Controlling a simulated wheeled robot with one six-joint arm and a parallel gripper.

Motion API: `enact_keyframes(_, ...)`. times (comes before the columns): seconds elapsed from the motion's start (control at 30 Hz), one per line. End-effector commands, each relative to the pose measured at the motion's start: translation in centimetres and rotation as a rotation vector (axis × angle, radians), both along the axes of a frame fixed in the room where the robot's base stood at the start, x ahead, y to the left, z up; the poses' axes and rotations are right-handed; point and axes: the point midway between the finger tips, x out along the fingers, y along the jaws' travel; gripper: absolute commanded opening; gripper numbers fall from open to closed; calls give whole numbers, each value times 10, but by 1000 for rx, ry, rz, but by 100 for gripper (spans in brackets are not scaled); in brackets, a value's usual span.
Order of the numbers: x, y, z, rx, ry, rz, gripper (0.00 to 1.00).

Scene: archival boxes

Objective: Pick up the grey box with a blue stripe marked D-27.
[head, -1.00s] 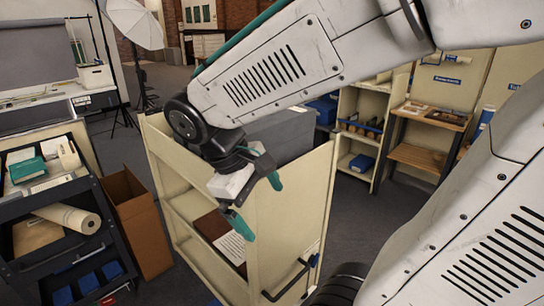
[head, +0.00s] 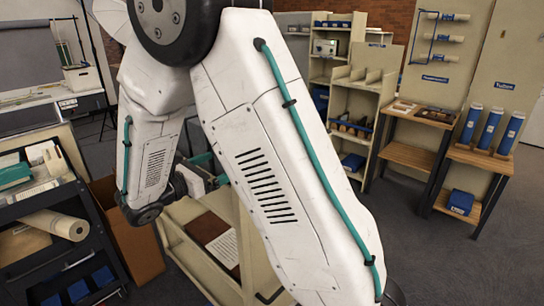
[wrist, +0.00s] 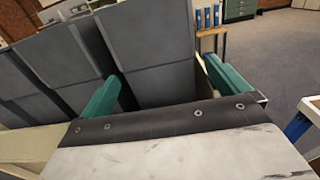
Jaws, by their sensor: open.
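Several dark grey boxes stand in a row in the wrist view. One grey box (wrist: 148,45) is straight ahead, and others (wrist: 60,60) stand to its left. No blue stripe or D-27 mark shows on the visible faces, so I cannot tell which box is which. My gripper (wrist: 162,72) is open, its two teal fingers apart, with the box ahead appearing between them; whether they reach around it I cannot tell. In the head view my gripper (head: 208,172) is partly hidden behind my arm, above the cream cart (head: 185,212). The arm hides the grey boxes there.
A dark cart (head: 60,230) with rolls and books and a brown carton (head: 130,240) stand at left. A brown folder (head: 212,235) lies on the cream cart's lower shelf. Shelving (head: 360,105) and a bench with blue tubes (head: 490,130) stand at right. Floor at right is clear.

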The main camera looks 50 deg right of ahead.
Motion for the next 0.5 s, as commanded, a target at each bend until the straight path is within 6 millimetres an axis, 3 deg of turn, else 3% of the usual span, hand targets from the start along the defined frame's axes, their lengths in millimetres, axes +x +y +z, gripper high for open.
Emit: enact_keyframes(0.5, 5, -65, 1, 2, 5, -3, 100)
